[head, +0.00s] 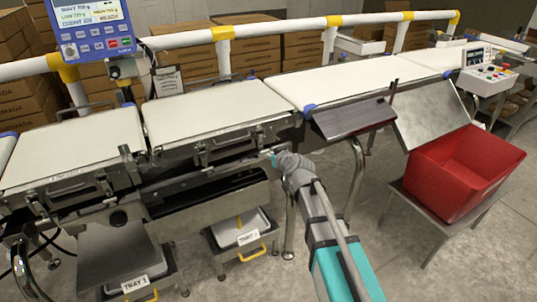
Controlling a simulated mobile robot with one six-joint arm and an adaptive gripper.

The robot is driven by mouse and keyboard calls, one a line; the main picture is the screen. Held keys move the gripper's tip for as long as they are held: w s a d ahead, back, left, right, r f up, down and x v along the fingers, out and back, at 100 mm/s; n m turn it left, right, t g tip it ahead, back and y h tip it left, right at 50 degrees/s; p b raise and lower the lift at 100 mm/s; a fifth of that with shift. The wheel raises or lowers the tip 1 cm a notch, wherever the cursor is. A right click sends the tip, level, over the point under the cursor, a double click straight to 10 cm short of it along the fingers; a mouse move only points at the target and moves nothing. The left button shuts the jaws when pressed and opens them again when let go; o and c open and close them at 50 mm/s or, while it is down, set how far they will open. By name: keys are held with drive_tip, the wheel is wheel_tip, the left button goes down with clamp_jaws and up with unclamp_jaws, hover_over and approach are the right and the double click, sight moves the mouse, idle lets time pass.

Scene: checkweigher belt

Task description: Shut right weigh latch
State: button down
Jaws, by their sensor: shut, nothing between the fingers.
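The right weigh platform (215,115) is a white-topped belt section in the middle left of the head view. On its front side is a metal latch with a handle bar (228,146). The latch is small here, and I cannot tell whether it is open or shut. My gripper (274,158) is shut and empty. Its tip is just right of the latch, near the platform's front right corner. I cannot tell whether it touches the frame there. The left weigh platform (75,145) has a similar latch (68,188) on its front.
Below hang trays labelled TRAY 1 (135,285) and TRAY 2 (248,238), with yellow handles. A dark sloped plate (350,118) stands right of my gripper. A red bin (465,170) sits on a stand further right. A blue display (92,28) is at upper left.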

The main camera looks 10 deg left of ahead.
drive_tip(key=s+d+f+b, duration=0.1)
drive_tip(key=s+d, duration=0.6)
drive_tip(key=s, duration=0.1)
drive_tip(key=shift+s+d+b, duration=0.15)
drive_tip(key=shift+b, duration=0.15)
idle(0.4)
drive_tip(key=s+d+f+m+g+h, duration=0.3)
drive_tip(key=s+d+f, duration=0.1)
drive_tip(key=d, duration=0.5)
drive_tip(key=s+d+f+m+g+h, duration=0.3)
drive_tip(key=s+d+g, duration=0.15)
drive_tip(key=d, duration=0.45)
drive_tip(key=s+d+f+m+g+h, duration=0.2)
drive_tip(key=s+d+f+g+h, duration=0.15)
drive_tip(key=d, duration=0.55)
wheel_tip(320, 180, up, 25)
drive_tip(key=p, duration=2.5)
drive_tip(key=shift+s+t+y+p, duration=0.35)
drive_tip(key=shift+t, duration=0.05)
